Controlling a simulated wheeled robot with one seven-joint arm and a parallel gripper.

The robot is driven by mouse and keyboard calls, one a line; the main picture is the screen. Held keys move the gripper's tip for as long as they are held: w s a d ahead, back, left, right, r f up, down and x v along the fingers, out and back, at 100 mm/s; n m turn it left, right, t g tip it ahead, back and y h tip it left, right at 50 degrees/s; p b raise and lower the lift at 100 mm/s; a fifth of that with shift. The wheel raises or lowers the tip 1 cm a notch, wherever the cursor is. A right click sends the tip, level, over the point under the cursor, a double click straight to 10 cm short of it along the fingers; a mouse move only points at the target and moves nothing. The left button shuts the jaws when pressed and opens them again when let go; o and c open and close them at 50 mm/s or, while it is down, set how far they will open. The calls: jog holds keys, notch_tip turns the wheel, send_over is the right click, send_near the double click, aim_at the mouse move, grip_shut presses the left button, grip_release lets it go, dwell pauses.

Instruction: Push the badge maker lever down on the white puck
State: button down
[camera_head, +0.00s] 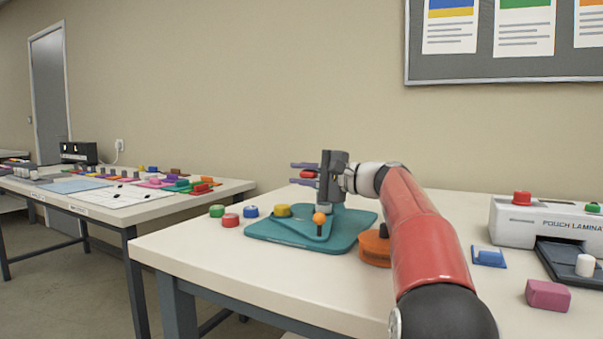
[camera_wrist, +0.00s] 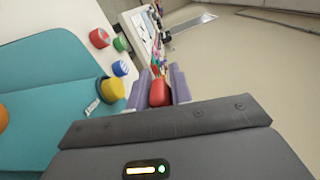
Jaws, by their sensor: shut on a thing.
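The badge maker (camera_head: 262,231) is a teal base on the near table, with a flat teal arm and an orange knob (camera_head: 319,218) at its front. A yellow puck (camera_head: 283,211) is at its back left; it also shows in the wrist view (camera_wrist: 111,90). The base also fills the left of the wrist view (camera_wrist: 45,70). My gripper (camera_head: 304,173) is above the base, pointing left, its purple fingers shut on a red piece (camera_wrist: 159,92). No white puck shows at the badge maker. A white cylinder (camera_head: 585,265) stands at the laminator's dark tray.
Green (camera_head: 217,211), red (camera_head: 230,220) and blue (camera_head: 251,211) pucks lie left of the base. An orange round thing (camera_head: 375,247) sits beside my arm. The laminator (camera_head: 540,222), a blue block (camera_head: 488,257) and a pink block (camera_head: 547,295) are at right. Another table (camera_head: 225,188) stands left.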

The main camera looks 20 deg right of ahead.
jog(key=shift+w+d+f, duration=0.1)
jog(key=shift+d+f, duration=0.15)
jog(key=shift+f, duration=0.15)
jog(key=c, duration=1.4)
grip_release()
jog(key=shift+w, duration=0.1)
jog(key=shift+r, duration=0.1)
jog(key=v, duration=0.8)
